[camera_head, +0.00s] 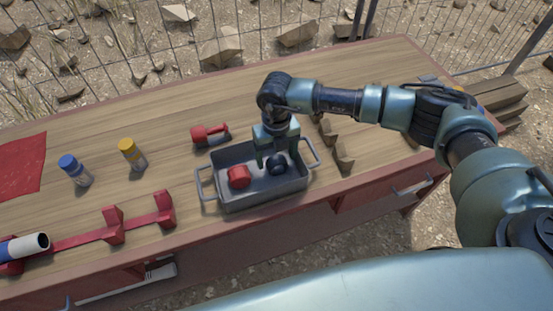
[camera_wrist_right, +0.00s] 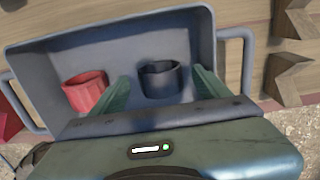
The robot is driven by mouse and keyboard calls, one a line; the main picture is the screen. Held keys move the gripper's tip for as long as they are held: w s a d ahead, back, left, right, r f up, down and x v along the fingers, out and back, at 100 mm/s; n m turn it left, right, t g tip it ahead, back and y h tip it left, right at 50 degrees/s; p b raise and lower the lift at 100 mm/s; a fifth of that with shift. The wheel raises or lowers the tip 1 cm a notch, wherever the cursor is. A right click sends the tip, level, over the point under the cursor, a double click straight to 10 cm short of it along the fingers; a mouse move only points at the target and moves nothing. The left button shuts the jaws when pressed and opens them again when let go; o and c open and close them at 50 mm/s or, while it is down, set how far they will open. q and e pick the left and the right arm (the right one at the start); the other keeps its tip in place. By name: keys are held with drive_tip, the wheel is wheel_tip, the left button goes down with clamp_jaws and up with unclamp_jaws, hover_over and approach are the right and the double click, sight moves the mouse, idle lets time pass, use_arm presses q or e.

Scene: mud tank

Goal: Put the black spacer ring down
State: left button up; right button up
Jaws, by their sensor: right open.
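The black spacer ring (camera_head: 277,164) sits in the grey metal tray (camera_head: 262,202), in the right part of its floor. In the right wrist view the black ring (camera_wrist_right: 160,79) stands between the two green fingers with a gap on each side. My right gripper (camera_head: 276,160) is open and reaches down into the tray around the ring. A red ring (camera_head: 238,177) lies in the left part of the tray, beside the left finger in the right wrist view (camera_wrist_right: 86,92). My left gripper is not in view.
The tray has a handle at each end. A red tool (camera_head: 208,134) lies behind it. Blue-capped (camera_head: 75,170) and yellow-capped (camera_head: 132,154) bottles stand left. A red rack (camera_head: 112,226) is at the front left. Angled brown blocks (camera_head: 339,155) stand right of the tray.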

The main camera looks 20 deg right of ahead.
sight(277, 159)
wheel_tip(277, 159, up, 10)
drive_tip(key=b, duration=0.2)
drive_tip(key=shift+r, duration=0.2)
drive_tip(key=shift+s+f, duration=0.1)
drive_tip(key=shift+s, duration=0.05)
